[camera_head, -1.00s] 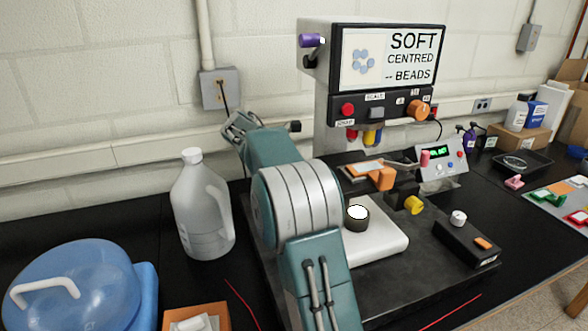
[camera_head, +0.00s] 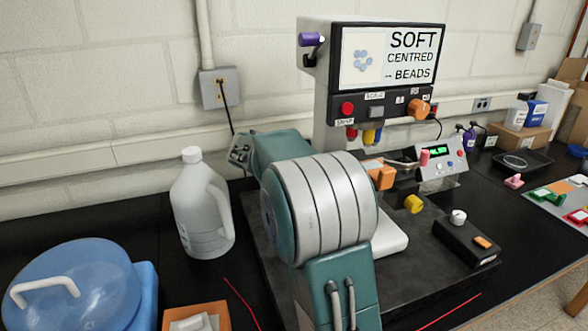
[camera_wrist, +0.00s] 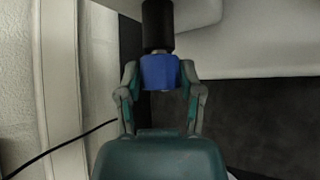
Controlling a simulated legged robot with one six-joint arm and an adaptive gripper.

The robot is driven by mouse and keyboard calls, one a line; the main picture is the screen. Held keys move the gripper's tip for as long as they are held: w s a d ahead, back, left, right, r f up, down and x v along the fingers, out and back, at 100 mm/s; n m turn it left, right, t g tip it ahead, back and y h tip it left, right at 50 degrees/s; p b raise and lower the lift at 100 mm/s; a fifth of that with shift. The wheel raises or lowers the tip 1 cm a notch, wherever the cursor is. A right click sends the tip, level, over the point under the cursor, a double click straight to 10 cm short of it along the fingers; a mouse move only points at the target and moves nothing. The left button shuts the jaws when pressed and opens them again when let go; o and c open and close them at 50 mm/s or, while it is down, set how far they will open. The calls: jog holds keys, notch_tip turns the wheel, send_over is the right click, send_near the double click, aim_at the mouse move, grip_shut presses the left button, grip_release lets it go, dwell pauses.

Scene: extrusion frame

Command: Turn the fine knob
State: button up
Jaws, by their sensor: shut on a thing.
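A blue faceted knob (camera_wrist: 160,73) sits at the end of a thick black shaft (camera_wrist: 157,25) in the wrist view. It may be the fine knob, but no label on it shows. My gripper (camera_wrist: 161,78) is shut on this knob, with one finger on each side of it. In the head view my arm's large rounded joint stands in front of the instrument, and my gripper and the blue knob are hidden there.
The instrument's screen (camera_head: 388,57) stands behind my arm, with a purple knob (camera_head: 309,40) at its upper left and an orange knob (camera_head: 418,109) below. A translucent jug (camera_head: 203,212) stands left of my arm. A black box (camera_head: 468,244) lies to the right.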

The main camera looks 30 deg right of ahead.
jog(key=shift+f+m+t+h, duration=0.15)
jog(key=shift+m+t+h, duration=0.5)
jog(key=shift+t, duration=0.45)
jog(key=o, duration=1.1)
jog(key=v, duration=1.2)
jog(key=shift+a, duration=0.1)
jog(key=shift+s, duration=0.1)
